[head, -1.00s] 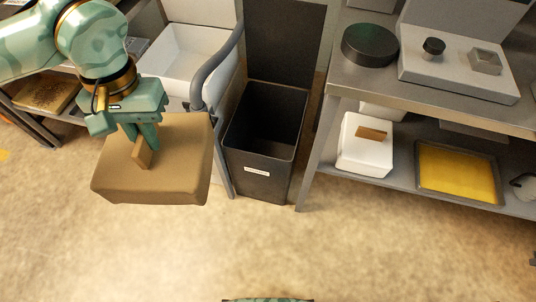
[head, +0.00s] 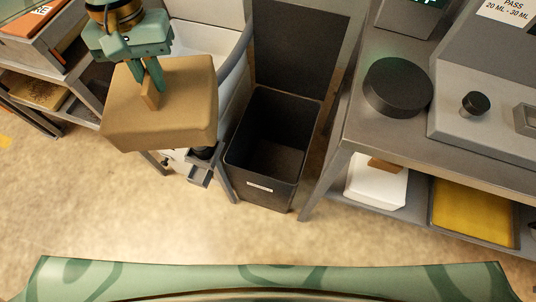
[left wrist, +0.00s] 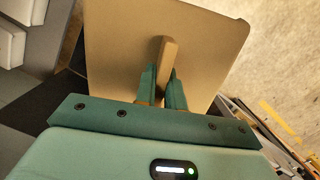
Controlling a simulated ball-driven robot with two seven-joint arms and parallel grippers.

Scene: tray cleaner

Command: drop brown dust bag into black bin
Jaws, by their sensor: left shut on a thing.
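The brown dust bag (head: 185,110) is a boxy tan bag with a small upright tab on top. My left gripper (head: 152,84) is shut on that tab and holds the bag in the air, left of the bin. In the left wrist view the bag (left wrist: 115,40) fills the upper middle, with the tab between the fingers of the gripper (left wrist: 163,85). The black bin (head: 268,190) stands on the floor with its lid raised at the back. Its opening faces up and its visible inside looks empty. My right gripper is not in view.
A grey metal table (head: 375,130) stands right of the bin, with a black round disc (head: 397,86) on top. A white container (head: 376,186) and a yellow tray (head: 472,212) sit on its lower shelf. A white basin (head: 205,45) stands behind the bag. Open floor lies in front.

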